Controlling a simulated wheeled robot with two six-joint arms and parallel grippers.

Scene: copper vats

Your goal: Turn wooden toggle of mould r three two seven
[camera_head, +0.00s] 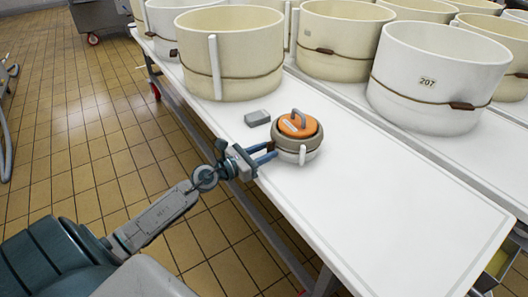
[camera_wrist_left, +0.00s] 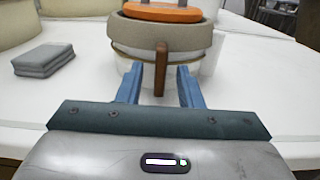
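A small round mould (camera_head: 297,156) stands on the white table, with a grey-brown band around it and an orange lid (camera_head: 298,125) with a grey handle on top. In the left wrist view the mould's pale lower wall (camera_wrist_left: 205,66) and a brown upright wooden toggle (camera_wrist_left: 161,62) on its near side show. No number is readable on this mould. My left gripper (camera_head: 269,154) is close to the mould's left side. In the left wrist view its blue fingers (camera_wrist_left: 160,84) are apart, one on each side of the toggle's lower part; contact cannot be told. My right gripper is out of view.
A grey folded cloth or block (camera_head: 257,118) lies left of the mould. Large cream moulds (camera_head: 230,60) with cords stand behind, and a white one (camera_head: 436,80) marked 207 stands to the right. The table's front right (camera_head: 390,220) is clear.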

